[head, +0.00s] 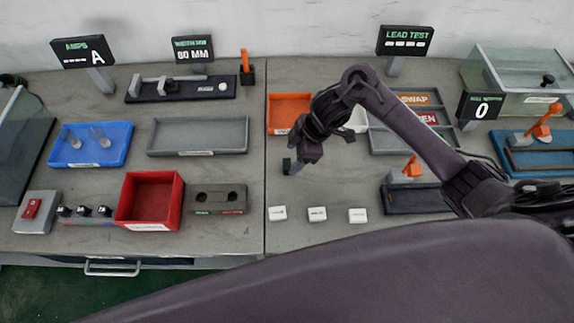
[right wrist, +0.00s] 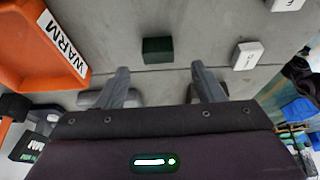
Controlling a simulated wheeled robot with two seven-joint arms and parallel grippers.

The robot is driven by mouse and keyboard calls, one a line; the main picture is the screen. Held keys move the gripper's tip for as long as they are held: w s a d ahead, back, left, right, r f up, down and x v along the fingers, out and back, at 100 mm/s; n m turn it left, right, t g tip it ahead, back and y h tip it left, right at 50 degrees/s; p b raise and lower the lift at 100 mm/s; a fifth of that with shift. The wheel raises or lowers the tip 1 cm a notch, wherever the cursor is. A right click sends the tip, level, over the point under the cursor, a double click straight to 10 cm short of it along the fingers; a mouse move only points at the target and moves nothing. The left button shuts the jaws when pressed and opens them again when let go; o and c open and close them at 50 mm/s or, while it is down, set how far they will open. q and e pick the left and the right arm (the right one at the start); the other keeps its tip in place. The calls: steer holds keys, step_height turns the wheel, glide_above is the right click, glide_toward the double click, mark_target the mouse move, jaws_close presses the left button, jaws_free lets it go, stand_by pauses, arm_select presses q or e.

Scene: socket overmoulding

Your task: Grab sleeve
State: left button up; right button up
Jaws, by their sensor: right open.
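My right gripper (head: 296,168) hangs over the grey bench right of the bench seam. In the right wrist view its two grey fingers (right wrist: 160,78) are spread apart with nothing between them. A small dark green block (right wrist: 158,50) lies on the bench just beyond the fingertips, apart from them. It also shows in the head view (head: 286,166), beside the fingers. Clear tube-like pieces (head: 99,136) lie in a blue tray (head: 60,158) at the left. I cannot tell which of these is the sleeve. My left gripper is not in view.
An orange tray (head: 282,97) marked WARM (right wrist: 40,50) stands close by. Small white labelled blocks (head: 317,214) lie in front of the gripper. A red bin (head: 130,212), a grey tray (head: 200,148) and a clear-covered box (head: 500,75) stand around the bench.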

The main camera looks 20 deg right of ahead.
mark_target(288, 164)
steer(key=x, duration=0.3)
steer(key=shift+f, duration=0.4)
steer(key=shift+w+f, duration=0.2)
steer(key=shift+f, duration=0.25)
steer(key=c, duration=1.1)
steer(key=shift+o, duration=0.2)
steer(key=shift+r, duration=0.15)
